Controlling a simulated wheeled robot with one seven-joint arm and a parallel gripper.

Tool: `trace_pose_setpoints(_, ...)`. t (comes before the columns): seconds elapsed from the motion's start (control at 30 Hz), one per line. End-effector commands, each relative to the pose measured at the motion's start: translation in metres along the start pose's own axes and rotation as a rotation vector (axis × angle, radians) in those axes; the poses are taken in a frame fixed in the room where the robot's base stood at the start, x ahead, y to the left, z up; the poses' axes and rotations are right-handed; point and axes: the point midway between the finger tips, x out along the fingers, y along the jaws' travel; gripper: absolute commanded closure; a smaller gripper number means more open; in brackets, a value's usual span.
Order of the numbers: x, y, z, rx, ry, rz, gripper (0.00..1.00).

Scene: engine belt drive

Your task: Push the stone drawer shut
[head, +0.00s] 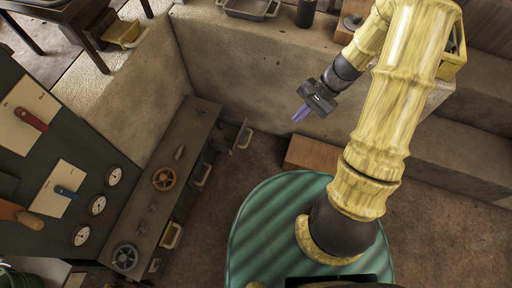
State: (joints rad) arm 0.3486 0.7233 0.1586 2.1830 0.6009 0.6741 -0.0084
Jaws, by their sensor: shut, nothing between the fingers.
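A grey drawer front with a pale handle (242,138) stands out from the right side of the long narrow bench, near its far end. It looks pulled out and is the likeliest stone drawer, though its material is hard to tell. My gripper (300,115) is shut and empty, with its purple fingers pointing down and left. It is up and to the right of that drawer front in the picture, apart from it. The inside of the drawer is mostly hidden in shadow.
The narrow bench (189,122) carries an orange handwheel (163,179) and a dark handwheel (125,257). More handles (172,235) line its side. A wooden block (311,154) lies against the stone counter (240,60). Brown floor (215,215) is clear between bench and my base.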

Motion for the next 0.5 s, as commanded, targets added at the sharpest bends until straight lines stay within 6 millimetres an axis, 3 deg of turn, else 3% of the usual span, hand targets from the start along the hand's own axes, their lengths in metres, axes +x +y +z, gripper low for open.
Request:
trace_pose_setpoints(0.03, 0.030, 0.006, -0.019, 0.041, -0.032, -0.026, 1.00)
trace_pose_setpoints(0.5, 0.183, 0.014, -0.125, 0.395, -0.317, -0.320, 1.00)
